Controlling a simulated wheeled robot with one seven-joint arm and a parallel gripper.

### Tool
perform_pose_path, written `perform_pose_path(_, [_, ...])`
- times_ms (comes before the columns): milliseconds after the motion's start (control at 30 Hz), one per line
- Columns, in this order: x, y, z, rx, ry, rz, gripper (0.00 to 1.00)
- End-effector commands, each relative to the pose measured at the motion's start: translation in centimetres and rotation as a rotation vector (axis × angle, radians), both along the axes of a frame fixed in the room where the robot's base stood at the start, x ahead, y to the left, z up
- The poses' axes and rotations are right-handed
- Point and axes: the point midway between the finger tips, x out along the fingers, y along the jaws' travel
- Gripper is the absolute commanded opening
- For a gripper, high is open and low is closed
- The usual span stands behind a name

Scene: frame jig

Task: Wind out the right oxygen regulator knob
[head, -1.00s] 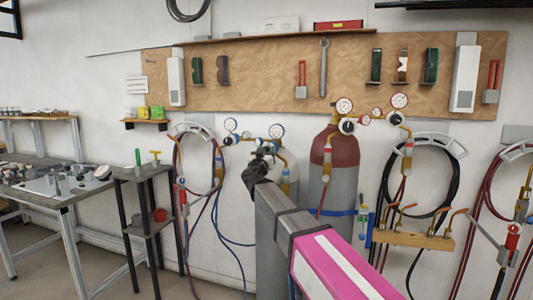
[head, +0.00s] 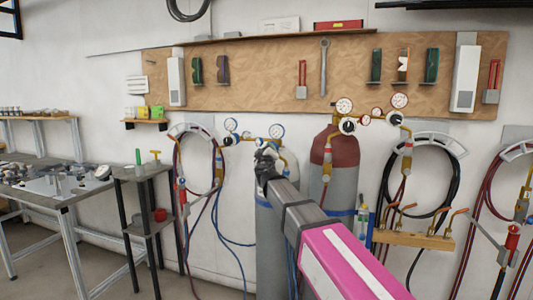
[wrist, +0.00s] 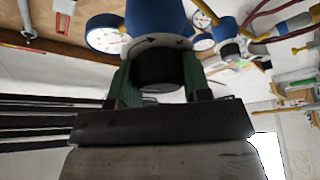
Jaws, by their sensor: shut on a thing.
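The oxygen regulator knob (wrist: 155,70) is a black cylinder in the wrist view, below a round white face with dark marks on a blue regulator body (wrist: 156,17). My gripper (wrist: 157,75) has its green fingers shut on the knob, one on each side. In the head view my gripper (head: 266,158) is at the regulator above the grey oxygen cylinder (head: 270,235) and hides the knob there. A blue-rimmed gauge (head: 277,131) shows just above it.
A second blue regulator with a black knob (wrist: 229,50) is nearby in the wrist view. The maroon-topped cylinder (head: 322,145) stands close on the right. Hoses (head: 228,240) hang on the left, and a torch shelf (head: 415,240) is at right.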

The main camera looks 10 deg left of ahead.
Motion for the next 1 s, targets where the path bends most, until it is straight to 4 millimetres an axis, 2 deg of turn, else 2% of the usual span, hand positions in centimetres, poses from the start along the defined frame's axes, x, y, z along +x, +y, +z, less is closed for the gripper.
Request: perform_pose_path(1000, [-0.04,0.04,-0.06,-0.623,0.05,0.001,0.2])
